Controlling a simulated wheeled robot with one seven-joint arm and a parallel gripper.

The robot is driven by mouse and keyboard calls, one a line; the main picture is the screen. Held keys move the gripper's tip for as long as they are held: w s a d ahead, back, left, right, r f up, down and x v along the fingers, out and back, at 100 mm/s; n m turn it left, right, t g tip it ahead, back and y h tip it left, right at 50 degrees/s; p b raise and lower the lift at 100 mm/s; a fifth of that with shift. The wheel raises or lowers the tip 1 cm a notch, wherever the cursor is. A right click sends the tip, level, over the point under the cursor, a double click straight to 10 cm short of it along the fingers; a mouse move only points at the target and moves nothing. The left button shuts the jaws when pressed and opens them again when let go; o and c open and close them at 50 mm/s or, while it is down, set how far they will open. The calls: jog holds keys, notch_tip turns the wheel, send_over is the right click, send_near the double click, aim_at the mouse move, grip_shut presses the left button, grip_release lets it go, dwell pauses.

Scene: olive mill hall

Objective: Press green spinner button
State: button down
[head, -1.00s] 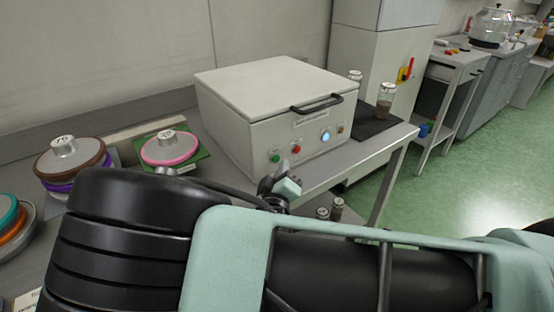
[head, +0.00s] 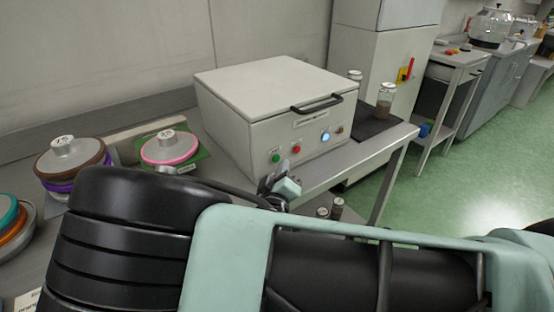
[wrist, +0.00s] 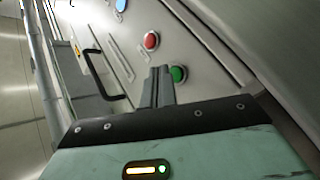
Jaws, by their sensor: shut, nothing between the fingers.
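The spinner is a pale box-shaped machine (head: 275,95) with a closed lid and a black handle, standing on a grey bench. Its front panel carries a green button (head: 276,158), a red button (head: 296,149) and a lit blue one. The green button (wrist: 178,74) also shows in the wrist view, with the red button (wrist: 151,41) up and left of it. My gripper (wrist: 160,72) is shut and empty, its tips just left of the green button in that view. Contact cannot be told. In the head view my gripper (head: 272,182) is partly hidden by my arm, just below the green button.
Stacked discs with weights (head: 68,158) and a pink-rimmed disc (head: 170,147) stand on the bench at left. Jars (head: 386,94) stand on a dark mat right of the machine. Small dark-filled jars (head: 337,207) sit below the bench edge. Green floor is clear at right.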

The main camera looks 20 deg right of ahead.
jog(key=shift+w+a, duration=0.1)
jog(key=shift+w, duration=0.25)
jog(key=shift+w+a, duration=0.1)
jog(key=shift+w, duration=0.25)
dwell(0.6)
jog(key=shift+s, duration=0.1)
jog(key=shift+s+d, duration=0.25)
jog(key=shift+s, duration=0.4)
jog(key=shift+s+d+p, duration=0.15)
jog(key=shift+s+d, duration=0.1)
jog(key=shift+s, duration=0.55)
jog(key=shift+s+d+p, duration=0.2)
jog(key=shift+s+d, duration=0.05)
jog(key=shift+s, duration=0.55)
jog(key=shift+s+d+p, duration=0.15)
jog(key=shift+s+d, duration=0.1)
jog(key=shift+s, duration=0.55)
